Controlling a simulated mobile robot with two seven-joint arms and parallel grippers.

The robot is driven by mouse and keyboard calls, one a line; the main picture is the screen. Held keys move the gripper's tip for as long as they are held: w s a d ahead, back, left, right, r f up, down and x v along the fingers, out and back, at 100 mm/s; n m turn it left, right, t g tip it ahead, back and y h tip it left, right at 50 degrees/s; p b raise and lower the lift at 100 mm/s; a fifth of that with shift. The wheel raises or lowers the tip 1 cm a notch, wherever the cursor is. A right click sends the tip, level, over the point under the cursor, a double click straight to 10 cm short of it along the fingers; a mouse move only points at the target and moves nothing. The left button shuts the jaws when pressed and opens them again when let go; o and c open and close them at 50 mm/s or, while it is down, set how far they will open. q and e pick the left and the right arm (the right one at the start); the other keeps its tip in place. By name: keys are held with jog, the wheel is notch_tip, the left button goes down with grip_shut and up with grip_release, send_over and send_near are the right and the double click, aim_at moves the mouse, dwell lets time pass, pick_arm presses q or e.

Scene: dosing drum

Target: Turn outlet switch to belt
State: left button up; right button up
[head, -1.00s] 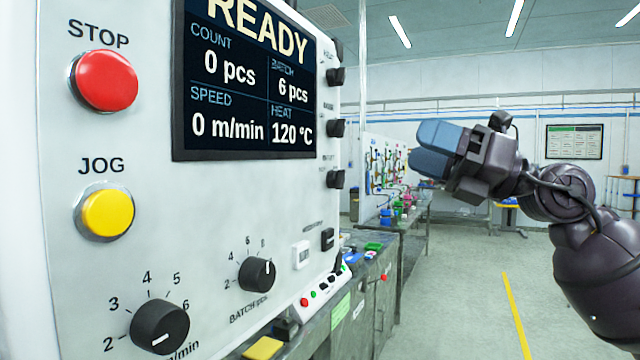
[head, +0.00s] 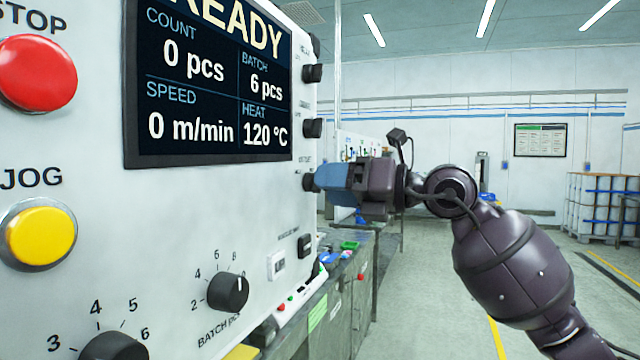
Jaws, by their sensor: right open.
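The outlet switch (head: 308,181) is a small black knob, the lowest of three on the right side of the panel. Its label beside it is small and hard to read, and its setting cannot be made out. My right gripper (head: 326,180) has blue fingers that point left, with their tips at the knob. The fingers overlap in this view, so whether they surround or touch the knob cannot be told. The gripper is open. My left gripper is not in view.
Two similar black knobs, an upper one (head: 312,73) and a middle one (head: 313,128), sit above on the same panel. The display (head: 210,85) reads READY. A red stop button (head: 38,72), a yellow jog button (head: 38,235) and a batch dial (head: 228,292) are to the left.

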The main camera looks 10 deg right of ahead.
jog(key=shift+x, duration=1.35)
jog(key=c, duration=0.9)
